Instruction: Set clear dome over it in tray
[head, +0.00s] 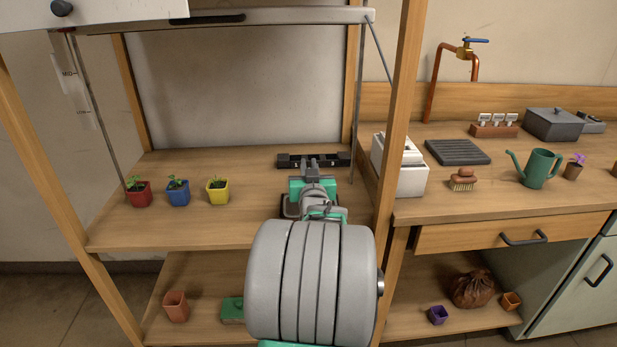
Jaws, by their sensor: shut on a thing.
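My gripper (314,161) is over the right part of the wooden shelf, and my own arm covers much of it. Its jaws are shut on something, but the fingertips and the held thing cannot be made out. No clear dome can be told apart in this view. A dark brown edge (289,209), possibly of a tray, shows under my wrist; most of it is hidden. Red (139,194), blue (178,192) and yellow (217,190) pots with small green seedlings stand upright in a row on the shelf, left of my gripper.
Wooden posts (400,120) frame the shelf. The right counter holds a grey ribbed mat (457,151), a brush (463,180) and a green watering can (539,168). The shelf between the yellow pot and my arm is clear.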

